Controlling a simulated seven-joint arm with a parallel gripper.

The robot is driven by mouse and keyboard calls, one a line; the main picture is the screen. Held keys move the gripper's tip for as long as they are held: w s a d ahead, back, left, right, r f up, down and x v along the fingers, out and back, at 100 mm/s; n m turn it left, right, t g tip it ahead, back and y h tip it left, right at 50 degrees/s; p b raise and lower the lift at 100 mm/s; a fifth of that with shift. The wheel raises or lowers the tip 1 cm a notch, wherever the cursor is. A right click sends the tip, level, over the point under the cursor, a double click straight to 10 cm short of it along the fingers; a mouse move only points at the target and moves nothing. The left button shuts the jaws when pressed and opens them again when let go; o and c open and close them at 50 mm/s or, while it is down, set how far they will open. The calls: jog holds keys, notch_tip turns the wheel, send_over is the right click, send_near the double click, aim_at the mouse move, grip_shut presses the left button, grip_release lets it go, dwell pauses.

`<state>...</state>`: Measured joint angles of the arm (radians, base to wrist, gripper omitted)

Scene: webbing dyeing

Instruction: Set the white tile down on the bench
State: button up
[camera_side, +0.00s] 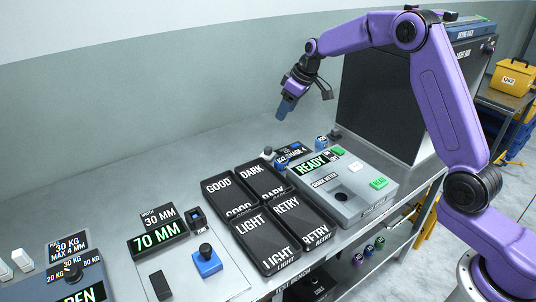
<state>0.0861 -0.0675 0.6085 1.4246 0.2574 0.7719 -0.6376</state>
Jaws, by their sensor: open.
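My gripper (285,112) hangs above the back of the grey bench (130,205), its blue fingers pointing down. It is open, and I see no tile in it. A small white patch (355,166) shows on top of the grey shade meter (345,190), near its lit READY display. I cannot tell whether this patch is the white tile. No other thing in view is clearly the tile. The bench surface under and left of my gripper is bare.
Black trays labelled GOOD (222,192), DARK (265,180), LIGHT (265,242) and RETRY (302,222) stand left of the meter. A blue-based joystick (207,262) and a 70 MM display (158,236) stand further left. A black booth (385,105) stands at the right.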

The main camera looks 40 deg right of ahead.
send_over(268, 147)
jog(key=s, duration=0.2)
jog(key=f, duration=1)
jog(key=shift+s+d+f, duration=0.2)
jog(key=shift+d+f, duration=0.1)
jog(key=shift+f, duration=0.05)
jog(key=shift+x, duration=2.65)
jog(key=shift+s+d, duration=0.1)
jog(key=shift+d, duration=0.1)
grip_shut()
